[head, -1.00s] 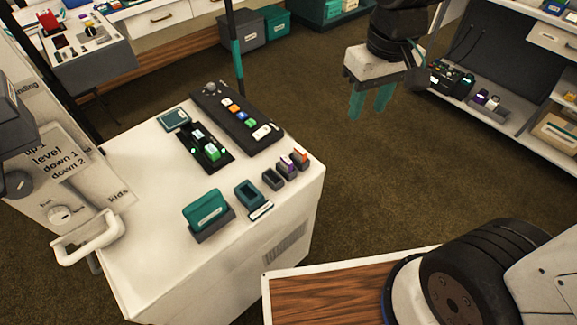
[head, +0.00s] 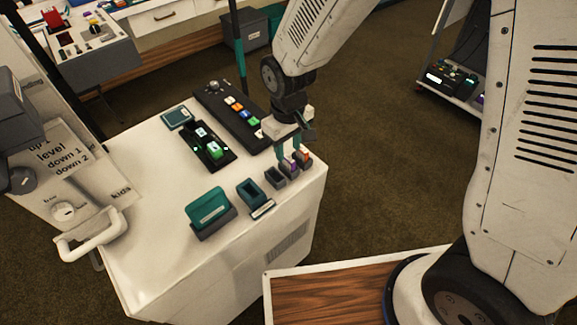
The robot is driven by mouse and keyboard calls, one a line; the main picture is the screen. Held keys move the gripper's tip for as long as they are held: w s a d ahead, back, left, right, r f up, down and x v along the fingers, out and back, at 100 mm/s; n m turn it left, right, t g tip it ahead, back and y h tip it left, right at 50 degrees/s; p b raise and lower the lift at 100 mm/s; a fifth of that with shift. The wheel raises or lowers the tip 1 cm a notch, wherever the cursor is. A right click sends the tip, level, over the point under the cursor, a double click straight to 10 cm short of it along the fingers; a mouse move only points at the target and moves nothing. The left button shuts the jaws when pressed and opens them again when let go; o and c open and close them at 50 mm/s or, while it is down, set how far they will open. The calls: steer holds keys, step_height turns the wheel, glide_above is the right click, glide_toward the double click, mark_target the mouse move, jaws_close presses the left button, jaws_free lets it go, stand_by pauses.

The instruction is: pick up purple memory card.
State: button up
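The purple memory card (head: 290,163) stands upright in a small dark holder on the white cabinet top, near its right edge. It is the middle one of a row of 3 small holders. My gripper (head: 293,154) points down directly over this row, with its teal fingers apart. The fingertips are at or just above the purple card; I cannot tell whether they touch it. The fingers partly cover the row.
An orange card (head: 305,156) stands close to the right, and an empty-looking dark holder (head: 275,177) to the left. A teal box-like holder (head: 250,192), a larger teal block (head: 208,212) and a black button panel (head: 228,112) are also on the cabinet top (head: 150,230).

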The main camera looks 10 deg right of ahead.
mark_target(289, 158)
step_height(289, 158, down, 4)
steer(key=shift+d+r, duration=0.1)
steer(key=shift+r, duration=0.1)
jaws_close()
steer(key=shift+r, duration=0.1)
